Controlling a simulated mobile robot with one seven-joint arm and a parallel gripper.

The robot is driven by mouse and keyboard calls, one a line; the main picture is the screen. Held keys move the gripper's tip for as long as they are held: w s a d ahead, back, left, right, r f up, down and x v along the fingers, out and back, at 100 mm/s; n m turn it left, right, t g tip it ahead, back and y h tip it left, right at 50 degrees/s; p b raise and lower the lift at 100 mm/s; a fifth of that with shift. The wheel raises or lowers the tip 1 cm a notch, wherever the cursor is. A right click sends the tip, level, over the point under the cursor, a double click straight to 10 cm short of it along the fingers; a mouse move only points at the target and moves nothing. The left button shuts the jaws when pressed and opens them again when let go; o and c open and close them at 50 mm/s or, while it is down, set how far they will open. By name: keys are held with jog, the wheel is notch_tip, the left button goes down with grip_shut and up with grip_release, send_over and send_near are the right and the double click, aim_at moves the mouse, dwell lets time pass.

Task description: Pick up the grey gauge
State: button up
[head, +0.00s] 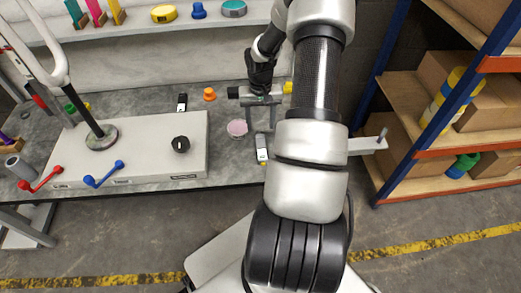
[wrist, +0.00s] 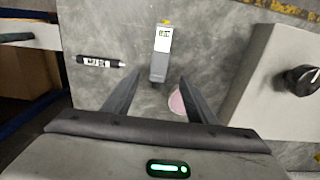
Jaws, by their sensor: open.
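The grey gauge (head: 262,148) lies on the workbench, near its front edge, beside my arm. In the wrist view the gauge (wrist: 160,62) is a slim grey body with a small display and a yellow tip at the far end. My gripper (head: 261,127) is open and empty, pointing down over the bench behind the gauge. In the wrist view its fingertips (wrist: 160,80) are spread on either side of the gauge's near end. How high they are above it is hard to tell.
A pink disc (wrist: 177,102) lies close to the right finger. A black labelled pen-like item (wrist: 100,62) lies left of the gauge in the wrist view. A grey platform with a black knob (head: 181,144) stands to the left. An orange-blue shelf (head: 405,135) stands right.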

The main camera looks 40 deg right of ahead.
send_over(261, 145)
jog(key=f, duration=0.3)
jog(key=w+f, duration=0.1)
jog(key=f, duration=0.1)
jog(key=shift+d+b, duration=0.2)
jog(key=shift+b, duration=0.2)
jog(key=f, duration=0.2)
jog(key=s+f+b, duration=0.1)
jog(key=f, duration=0.1)
jog(key=shift+a, duration=0.2)
jog(key=shift+w+f+b, duration=0.1)
jog(key=shift+f+b, duration=0.25)
jog(key=shift+f, duration=0.25)
jog(key=c, duration=1.3)
